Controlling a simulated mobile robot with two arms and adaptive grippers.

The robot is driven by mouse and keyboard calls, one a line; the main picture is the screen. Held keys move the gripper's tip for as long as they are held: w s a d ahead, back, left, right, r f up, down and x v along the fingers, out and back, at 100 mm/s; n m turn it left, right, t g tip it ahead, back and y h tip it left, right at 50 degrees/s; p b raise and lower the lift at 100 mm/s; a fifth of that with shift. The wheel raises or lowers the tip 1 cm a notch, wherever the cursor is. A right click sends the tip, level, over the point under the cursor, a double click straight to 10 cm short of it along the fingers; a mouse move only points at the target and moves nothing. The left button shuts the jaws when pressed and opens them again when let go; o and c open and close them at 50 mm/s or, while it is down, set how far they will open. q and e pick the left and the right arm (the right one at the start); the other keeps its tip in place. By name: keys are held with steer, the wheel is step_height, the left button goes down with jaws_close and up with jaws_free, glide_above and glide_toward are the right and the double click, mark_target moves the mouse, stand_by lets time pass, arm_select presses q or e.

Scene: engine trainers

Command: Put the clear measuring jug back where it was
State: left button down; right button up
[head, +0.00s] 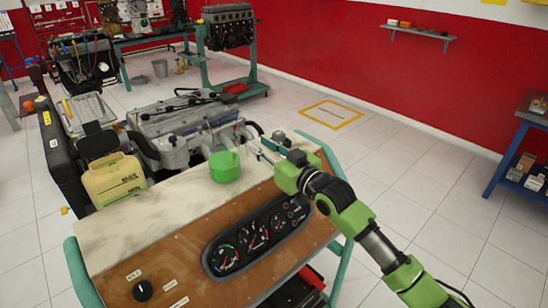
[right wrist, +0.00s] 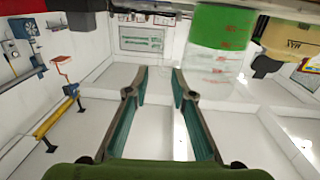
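The clear measuring jug (head: 224,165) stands upright on the pale top of the bench near its far edge, with green in its lower part and a clear upper part. In the right wrist view the jug (right wrist: 217,58) appears upside down, with red markings on its clear wall. My right gripper (head: 258,147) is just to the right of the jug in the head view. In the right wrist view its two fingers (right wrist: 159,72) are spread with nothing between them, and the jug is outside them. My left gripper is not in view.
A gauge panel (head: 257,236) is set in the brown bench front (head: 185,265). The pale top left of the jug is clear.

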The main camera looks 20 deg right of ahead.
steer(key=b+v, duration=0.1)
steer(key=v, duration=0.4)
steer(key=shift+s+d, duration=0.15)
steer(key=shift+s, duration=0.15)
